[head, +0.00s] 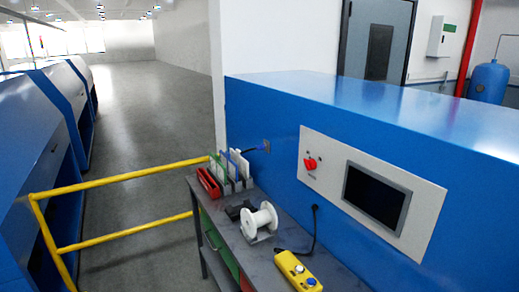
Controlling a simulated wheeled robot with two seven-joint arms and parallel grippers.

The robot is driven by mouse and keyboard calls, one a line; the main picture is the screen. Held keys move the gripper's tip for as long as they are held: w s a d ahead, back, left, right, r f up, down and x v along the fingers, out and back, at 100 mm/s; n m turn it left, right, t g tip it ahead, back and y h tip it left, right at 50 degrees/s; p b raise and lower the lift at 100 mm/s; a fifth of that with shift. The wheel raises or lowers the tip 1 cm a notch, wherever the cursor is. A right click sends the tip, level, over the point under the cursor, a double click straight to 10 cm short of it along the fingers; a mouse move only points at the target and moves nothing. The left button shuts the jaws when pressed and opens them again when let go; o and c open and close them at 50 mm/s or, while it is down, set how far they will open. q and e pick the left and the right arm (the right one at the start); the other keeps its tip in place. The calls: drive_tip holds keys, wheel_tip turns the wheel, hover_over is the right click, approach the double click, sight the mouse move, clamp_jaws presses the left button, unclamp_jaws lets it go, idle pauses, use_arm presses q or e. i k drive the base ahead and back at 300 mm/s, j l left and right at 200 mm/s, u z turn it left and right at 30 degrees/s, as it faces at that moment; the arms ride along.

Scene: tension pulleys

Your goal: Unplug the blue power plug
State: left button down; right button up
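A small blue plug (266,146) appears to sit against the side of the blue machine (268,103), left of the control panel. A short dark cable runs left from it towards the upright boards on the bench. It is small, so I cannot make out how it is seated. A second, black plug (315,208) is on the machine side below the panel, and its black cable runs down to the bench. Neither of my grippers is in view.
A grey bench (235,236) along the machine holds a red item (209,183), upright boards, a white spool (261,220) and a yellow control box (297,271). A control panel (322,175) has a red switch. A yellow rail (125,177) stands left, with open floor behind it.

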sight(261, 147)
drive_tip(key=i+j+z, duration=0.1)
drive_tip(key=i+j, duration=0.25)
drive_tip(key=j, duration=0.15)
drive_tip(key=i+j+z, duration=0.15)
drive_tip(key=i+j, duration=0.15)
drive_tip(key=j, duration=0.25)
drive_tip(key=i+j+z, duration=0.1)
drive_tip(key=i+j, duration=0.2)
drive_tip(key=j, duration=0.25)
drive_tip(key=i+j+z, duration=0.15)
drive_tip(key=i+j, duration=0.15)
drive_tip(key=j, duration=0.3)
drive_tip(key=i+j+z, duration=0.1)
drive_tip(key=i+j, duration=0.15)
drive_tip(key=j, duration=0.35)
drive_tip(key=i+j+z, duration=0.1)
drive_tip(key=j, duration=0.55)
drive_tip(key=i+j+z, duration=0.15)
drive_tip(key=i+j, duration=0.15)
drive_tip(key=j, duration=0.35)
drive_tip(key=i+j+z, duration=0.1)
drive_tip(key=j, duration=0.55)
drive_tip(key=i, duration=0.05)
